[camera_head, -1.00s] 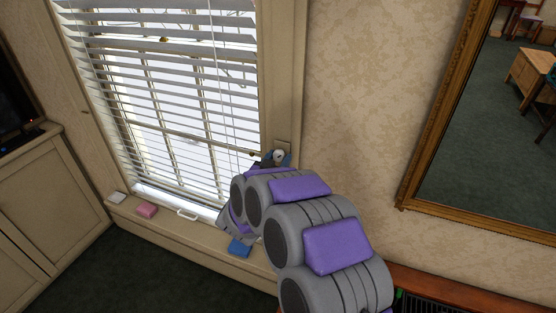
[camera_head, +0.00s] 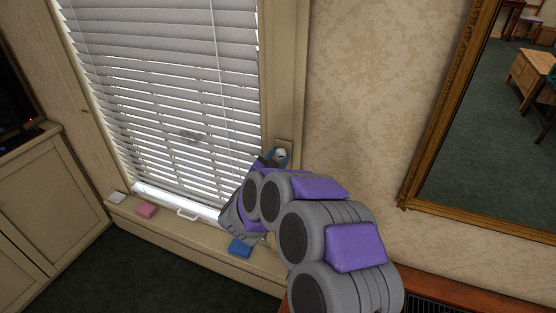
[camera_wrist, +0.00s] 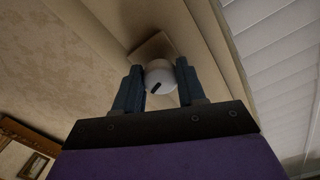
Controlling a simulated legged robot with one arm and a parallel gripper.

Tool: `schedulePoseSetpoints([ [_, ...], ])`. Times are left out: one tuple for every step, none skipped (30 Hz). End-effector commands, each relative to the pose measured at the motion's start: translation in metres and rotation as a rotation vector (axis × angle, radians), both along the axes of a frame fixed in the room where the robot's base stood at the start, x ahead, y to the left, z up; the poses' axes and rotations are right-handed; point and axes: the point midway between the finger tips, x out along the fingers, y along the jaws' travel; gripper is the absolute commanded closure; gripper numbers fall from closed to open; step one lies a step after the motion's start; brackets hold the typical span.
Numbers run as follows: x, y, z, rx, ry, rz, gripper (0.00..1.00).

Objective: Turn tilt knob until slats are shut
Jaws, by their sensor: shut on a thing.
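The tilt knob (camera_wrist: 160,77) is a round white knob with a dark mark, on a square plate (camera_wrist: 150,50) fixed to the window frame. In the wrist view my gripper (camera_wrist: 159,82) has one dark finger on each side of the knob and is shut on it. In the head view the knob (camera_head: 281,153) shows small at the right window trim, with my gripper (camera_head: 276,158) at it. The blind slats (camera_head: 165,80) are tilted nearly flat against each other, with thin bright gaps between the lower ones. My arm hides part of the lower right window.
On the sill (camera_head: 165,220) lie a white block (camera_head: 117,197), a pink block (camera_head: 147,210), a white handle-shaped piece (camera_head: 187,214) and a blue block (camera_head: 240,248). A gold-framed mirror (camera_head: 432,130) hangs at right. A cabinet (camera_head: 40,190) stands at left.

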Motion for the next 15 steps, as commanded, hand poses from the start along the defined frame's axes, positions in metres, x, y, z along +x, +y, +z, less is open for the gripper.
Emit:
schedulePoseSetpoints([
  [-0.0012, 0.0010, -0.0041, 0.001, 0.009, 0.002, 0.91],
  [-0.0013, 0.0010, -0.0042, 0.000, 0.010, 0.002, 0.91],
  [-0.0013, 0.0010, -0.0041, 0.000, 0.010, 0.002, 0.91],
  [-0.0013, 0.0010, -0.0041, 0.000, 0.010, 0.002, 0.91],
  [-0.0013, 0.0009, -0.0043, -0.001, 0.010, 0.002, 0.91],
  [-0.0013, 0.0010, -0.0043, -0.001, 0.010, 0.002, 0.91],
  [-0.0014, 0.0009, -0.0044, -0.001, 0.010, 0.002, 0.59],
  [-0.0013, 0.0010, -0.0043, -0.001, 0.010, 0.002, 0.56],
  [-0.0013, 0.0009, -0.0040, -0.001, 0.010, 0.002, 0.53],
  [-0.0012, 0.0009, -0.0038, -0.002, 0.009, 0.002, 0.50],
  [-0.0010, 0.0008, -0.0036, -0.002, 0.009, 0.002, 0.47],
  [-0.0007, 0.0007, -0.0033, -0.002, 0.009, 0.001, 0.43],
  [-0.0005, 0.0006, -0.0031, -0.002, 0.008, 0.001, 0.40],
  [-0.0002, 0.0005, -0.0030, -0.002, 0.008, 0.001, 0.37],
  [-0.0001, 0.0002, -0.0028, -0.002, 0.008, 0.001, 0.36],
])
